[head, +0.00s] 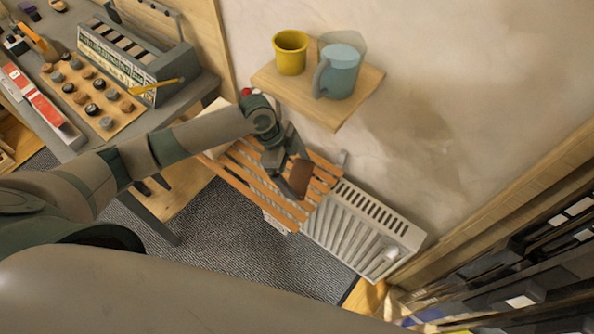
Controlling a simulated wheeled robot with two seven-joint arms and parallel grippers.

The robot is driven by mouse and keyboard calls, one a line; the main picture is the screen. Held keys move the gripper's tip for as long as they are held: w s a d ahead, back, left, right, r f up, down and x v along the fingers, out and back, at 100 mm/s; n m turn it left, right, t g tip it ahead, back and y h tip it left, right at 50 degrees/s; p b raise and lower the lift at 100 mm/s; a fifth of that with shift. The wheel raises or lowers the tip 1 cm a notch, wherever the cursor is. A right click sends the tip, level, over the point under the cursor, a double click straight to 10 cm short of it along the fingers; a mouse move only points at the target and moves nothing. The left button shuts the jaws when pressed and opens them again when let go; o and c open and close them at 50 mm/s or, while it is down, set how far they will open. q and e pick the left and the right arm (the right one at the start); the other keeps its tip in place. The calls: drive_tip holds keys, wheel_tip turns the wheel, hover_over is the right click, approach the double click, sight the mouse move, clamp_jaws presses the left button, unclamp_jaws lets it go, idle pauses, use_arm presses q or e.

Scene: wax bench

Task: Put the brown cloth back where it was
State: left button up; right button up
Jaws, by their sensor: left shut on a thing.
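My left gripper (290,170) reaches in from the left over the slatted wooden rack (248,178). It is shut on the brown cloth (301,180), a small dark brown patch at its fingertips. The cloth is over the right part of the rack; I cannot tell whether it touches the slats. Part of the cloth is hidden by the gripper. My right gripper is not in view.
A white radiator (365,232) stands against the wall beside the rack. A wooden wall shelf (350,108) with a yellow cup (290,52) and a blue mug (338,72) is just above. A cluttered grey bench (195,92) is at left.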

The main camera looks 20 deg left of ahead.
use_arm(q)
drive_tip(key=shift+f+b, duration=3.15)
drive_tip(key=shift+f, duration=0.2)
drive_tip(key=shift+f, duration=0.55)
drive_tip(key=o, duration=0.8)
drive_tip(key=shift+b, duration=0.3)
drive_tip(key=b, duration=0.4)
approach(297, 185)
drive_tip(key=shift+w+a+r, duration=0.2)
drive_tip(key=shift+w+a, duration=0.45)
drive_tip(key=shift+a, duration=0.35)
drive_tip(key=shift+w+a+r, duration=0.15)
drive_tip(key=shift+w+a, duration=0.5)
drive_tip(key=shift+a, duration=0.35)
